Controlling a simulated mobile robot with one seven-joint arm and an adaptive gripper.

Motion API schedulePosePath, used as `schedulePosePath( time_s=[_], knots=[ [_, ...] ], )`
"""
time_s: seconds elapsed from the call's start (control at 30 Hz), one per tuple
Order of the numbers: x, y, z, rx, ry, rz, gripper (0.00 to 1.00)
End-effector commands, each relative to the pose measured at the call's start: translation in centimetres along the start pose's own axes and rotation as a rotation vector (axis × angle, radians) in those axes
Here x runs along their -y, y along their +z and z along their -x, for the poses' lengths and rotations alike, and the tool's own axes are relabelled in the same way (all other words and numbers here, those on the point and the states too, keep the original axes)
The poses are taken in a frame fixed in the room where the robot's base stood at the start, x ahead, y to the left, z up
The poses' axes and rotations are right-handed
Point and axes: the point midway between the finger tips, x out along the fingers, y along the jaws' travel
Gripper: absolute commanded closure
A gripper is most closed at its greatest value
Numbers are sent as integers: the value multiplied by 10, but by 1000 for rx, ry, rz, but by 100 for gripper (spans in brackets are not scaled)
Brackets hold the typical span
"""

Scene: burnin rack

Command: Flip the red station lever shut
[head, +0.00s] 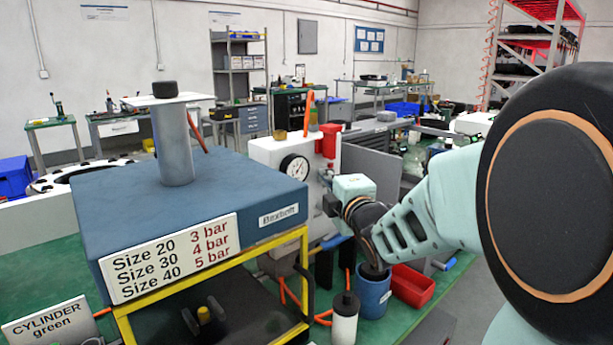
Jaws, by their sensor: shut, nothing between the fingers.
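The white station box (262,152) with a round pressure gauge (294,169) stands behind the blue press. A red part (328,141) sits upright at its right side, and an orange-red upright piece (309,108) rises from its top. I cannot tell for certain which is the lever. My arm reaches in from the right. My gripper (330,205) is small and dark, shut and empty, at the box's lower right side, below the red part. My wrist partly hides it, so contact with the box cannot be told.
The blue press (130,200) on a yellow frame (250,255) fills the left, with a size and pressure sign. A blue cup (374,297), a white bottle (344,320) and a red bin (413,286) stand below my wrist. A grey panel (372,170) is behind.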

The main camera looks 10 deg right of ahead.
Motion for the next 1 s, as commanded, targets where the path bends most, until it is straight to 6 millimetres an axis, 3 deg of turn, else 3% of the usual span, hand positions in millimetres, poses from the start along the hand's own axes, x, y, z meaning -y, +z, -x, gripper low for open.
schedulePosePath(
  time_s=[0.43,1.0],
  knots=[
    [-11,10,-4,1,-108,-230,100],
    [-10,15,-6,3,-115,-242,100]
  ],
)
